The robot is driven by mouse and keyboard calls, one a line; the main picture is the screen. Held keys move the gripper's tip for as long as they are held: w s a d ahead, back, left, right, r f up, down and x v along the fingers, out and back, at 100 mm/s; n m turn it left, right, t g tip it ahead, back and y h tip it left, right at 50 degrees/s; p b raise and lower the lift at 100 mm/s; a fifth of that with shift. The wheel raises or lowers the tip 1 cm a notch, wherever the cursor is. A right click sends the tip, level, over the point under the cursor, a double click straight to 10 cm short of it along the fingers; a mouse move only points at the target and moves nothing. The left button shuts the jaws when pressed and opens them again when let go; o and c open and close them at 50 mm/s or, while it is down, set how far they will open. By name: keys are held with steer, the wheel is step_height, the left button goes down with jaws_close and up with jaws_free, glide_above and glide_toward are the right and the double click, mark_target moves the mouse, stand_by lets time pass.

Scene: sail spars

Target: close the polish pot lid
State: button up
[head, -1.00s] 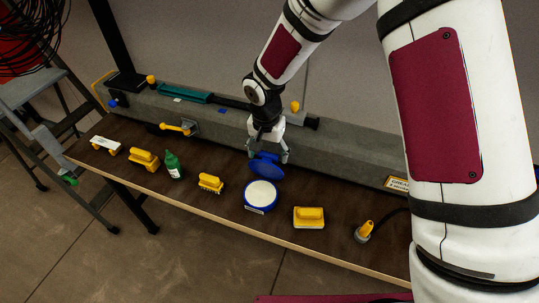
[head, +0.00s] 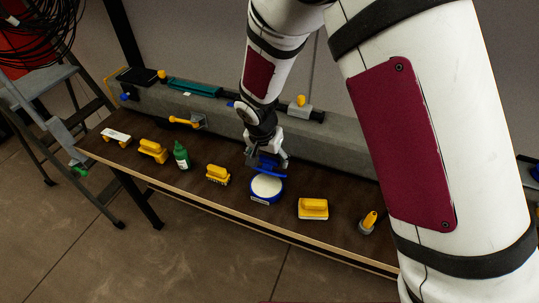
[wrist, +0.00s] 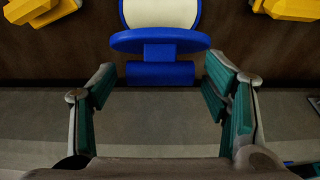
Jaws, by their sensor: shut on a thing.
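The polish pot (head: 266,189) is a round blue tub with a pale top, standing near the front of the dark bench. It also shows in the wrist view (wrist: 160,14). Its blue lid (head: 270,173) is raised at the pot's back edge, not flat on it. In the wrist view the lid (wrist: 160,40) is nearly edge-on, with a blue block (wrist: 160,73) on the near side. My gripper (head: 267,164) is behind the pot at the lid. In the wrist view its fingers (wrist: 160,82) stand apart on either side of the block; exact contact is hard to see.
A yellow brush (head: 218,175) stands left of the pot and a yellow-handled block (head: 313,208) right of it. A green bottle (head: 181,155) is further left. A grey beam (head: 335,150) runs along the bench's back, behind my gripper.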

steer(key=shift+s+a+f, duration=0.25)
steer(key=shift+s+f, duration=0.05)
steer(key=shift+s, duration=0.3)
steer(key=shift+s+a+f, duration=0.25)
steer(key=shift+s+f, duration=0.05)
steer(key=shift+s, duration=0.25)
steer(key=shift+s+a+f+p, duration=0.25)
steer(key=shift+s+f+p, duration=0.3)
steer(key=shift+s+p, duration=0.2)
steer(key=shift+s+a+f, duration=0.1)
steer(key=shift+s+f, duration=0.05)
steer(key=shift+s, duration=0.05)
steer(key=shift+s+a+f+t+h+p, duration=0.1)
steer(key=shift+s+f+t+h+p, duration=0.5)
steer(key=shift+t+p, duration=0.5)
steer(key=shift+s+a+f+t+p, duration=0.1)
steer(key=shift+s+f+t+p, duration=0.15)
steer(key=shift+f+t+p, duration=0.2)
steer(key=shift+s+f+t+p, duration=0.2)
steer(key=shift+f+t+p, duration=0.15)
steer(key=shift+f+t, duration=0.15)
steer(key=shift+w, duration=0.15)
steer(key=o, duration=1.7)
